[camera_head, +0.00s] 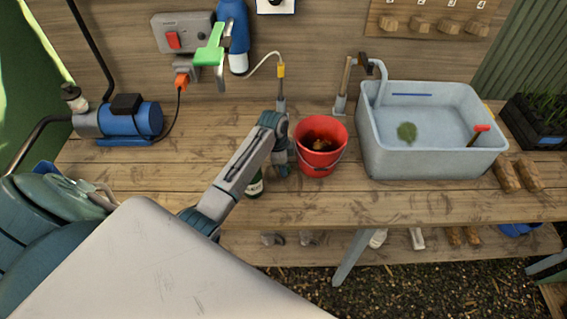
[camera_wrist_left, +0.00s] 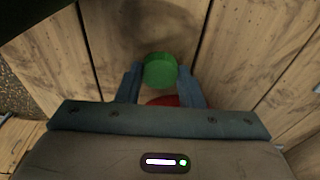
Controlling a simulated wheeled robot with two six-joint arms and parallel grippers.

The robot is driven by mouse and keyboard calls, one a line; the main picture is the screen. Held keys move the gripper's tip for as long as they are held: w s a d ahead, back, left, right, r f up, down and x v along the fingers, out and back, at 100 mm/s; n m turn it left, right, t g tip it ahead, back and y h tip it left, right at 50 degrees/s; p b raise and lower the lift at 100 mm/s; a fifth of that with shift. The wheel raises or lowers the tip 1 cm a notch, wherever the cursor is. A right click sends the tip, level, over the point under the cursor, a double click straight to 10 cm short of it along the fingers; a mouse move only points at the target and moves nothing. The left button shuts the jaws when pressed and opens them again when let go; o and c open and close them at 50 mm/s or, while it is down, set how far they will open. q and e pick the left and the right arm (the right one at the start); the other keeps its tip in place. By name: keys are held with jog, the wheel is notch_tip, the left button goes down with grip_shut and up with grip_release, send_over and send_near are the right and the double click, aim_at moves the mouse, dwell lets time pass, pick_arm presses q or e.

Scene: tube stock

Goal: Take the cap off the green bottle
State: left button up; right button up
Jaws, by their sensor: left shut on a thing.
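My left arm reaches across the bench, and its gripper (camera_head: 281,172) points down just left of the red bucket. In the left wrist view the gripper (camera_wrist_left: 160,78) is shut on a round green cap (camera_wrist_left: 160,70), with a finger on each side of it. A dark green bottle (camera_head: 255,188) with a pale label stands on the bench, left of the gripper. My forearm hides its upper part, so I cannot see its neck. No bottle body shows around the cap in the wrist view. My right gripper is not in view.
The red bucket (camera_head: 320,150) stands close to the right of my gripper. A grey sink (camera_head: 435,165) with a tap is farther right. A blue pump (camera_head: 135,120) stands at the left. The bench front (camera_head: 345,207) is clear.

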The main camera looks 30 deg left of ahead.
pick_arm(q)
jog(key=shift+s+f, duration=0.1)
jog(key=shift+f, duration=0.05)
jog(key=o, duration=1.1)
jog(key=shift+f, duration=0.1)
